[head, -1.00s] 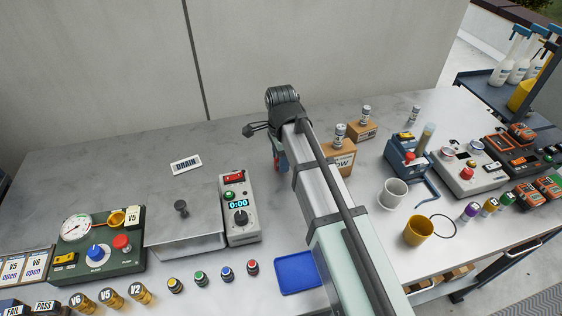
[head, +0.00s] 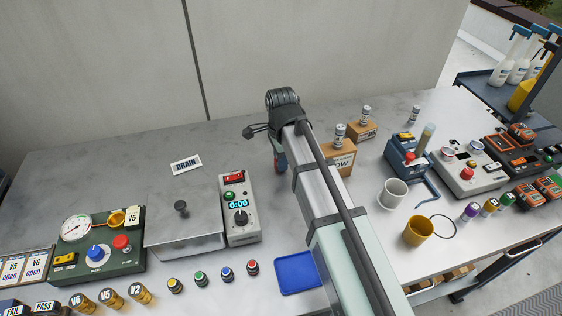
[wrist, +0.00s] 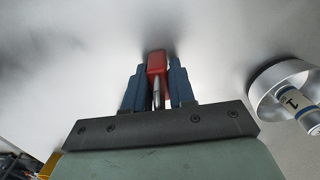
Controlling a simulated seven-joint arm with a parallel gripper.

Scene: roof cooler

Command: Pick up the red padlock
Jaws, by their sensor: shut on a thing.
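The red padlock (wrist: 157,62) shows in the wrist view, its red body toward the far side and its metal shackle pointing back toward my gripper's palm. My gripper (wrist: 156,76) is shut on it, with one blue finger on each side. In the head view my gripper (head: 280,162) points down over the back middle of the grey table, left of the cardboard boxes. My arm and fingers mostly hide the padlock there. I cannot tell whether the padlock touches the surface.
Cardboard boxes (head: 341,163) with small cans stand just right of my gripper. A can (wrist: 293,99) on a round pale base is at the right in the wrist view. A timer box (head: 240,218) and DRAIN label (head: 186,165) lie left. The back left table is mostly clear.

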